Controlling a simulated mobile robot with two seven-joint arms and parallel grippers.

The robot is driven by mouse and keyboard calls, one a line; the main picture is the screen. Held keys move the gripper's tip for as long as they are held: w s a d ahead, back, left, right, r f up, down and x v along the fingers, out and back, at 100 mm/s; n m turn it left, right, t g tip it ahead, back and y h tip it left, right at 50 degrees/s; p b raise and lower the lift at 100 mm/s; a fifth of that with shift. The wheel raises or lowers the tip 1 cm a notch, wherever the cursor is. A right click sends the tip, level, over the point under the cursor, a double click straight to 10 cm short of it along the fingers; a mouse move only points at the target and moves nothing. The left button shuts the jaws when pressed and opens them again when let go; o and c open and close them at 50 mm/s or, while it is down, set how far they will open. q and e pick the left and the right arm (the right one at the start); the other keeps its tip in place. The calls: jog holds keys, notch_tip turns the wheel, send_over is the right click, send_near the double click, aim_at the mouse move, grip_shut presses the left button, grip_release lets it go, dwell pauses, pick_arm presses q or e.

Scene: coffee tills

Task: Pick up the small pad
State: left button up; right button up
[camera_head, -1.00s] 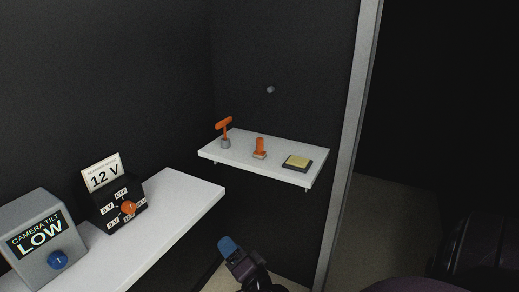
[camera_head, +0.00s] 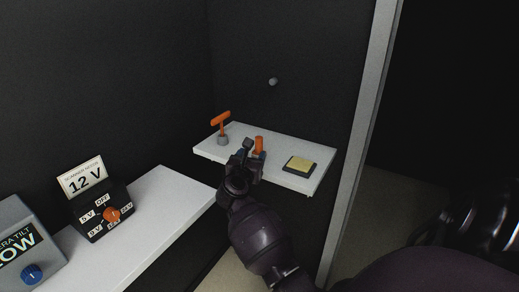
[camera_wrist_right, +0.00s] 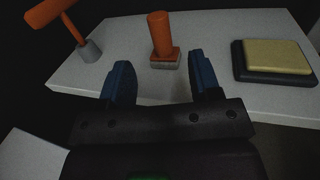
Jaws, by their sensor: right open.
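The small pad (camera_head: 299,164) is a yellow block on a flat black base. It lies on the right part of the white wall shelf (camera_head: 291,183). In the right wrist view the pad (camera_wrist_right: 272,57) is at the upper right, to the right of both fingers and apart from them. My right gripper (camera_head: 254,152) is open and empty at the shelf's front edge, left of the pad. Its blue-tipped fingers point toward an orange-handled stamp (camera_wrist_right: 160,38), which stands beyond them in the wrist view. My left gripper is not in view.
An orange T-handled tool (camera_head: 221,126) stands at the shelf's left. A lower white counter (camera_head: 165,205) at left holds a black 12 V dial box (camera_head: 101,211) and a grey box (camera_head: 18,243) with a blue knob. A grey post (camera_head: 358,130) rises right of the shelf.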

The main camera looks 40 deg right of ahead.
aim_at(258, 145)
jog(key=shift+x, duration=1.25)
jog(key=shift+w+d, duration=0.35)
jog(key=shift+d, duration=0.25)
jog(key=shift+x, duration=2.3)
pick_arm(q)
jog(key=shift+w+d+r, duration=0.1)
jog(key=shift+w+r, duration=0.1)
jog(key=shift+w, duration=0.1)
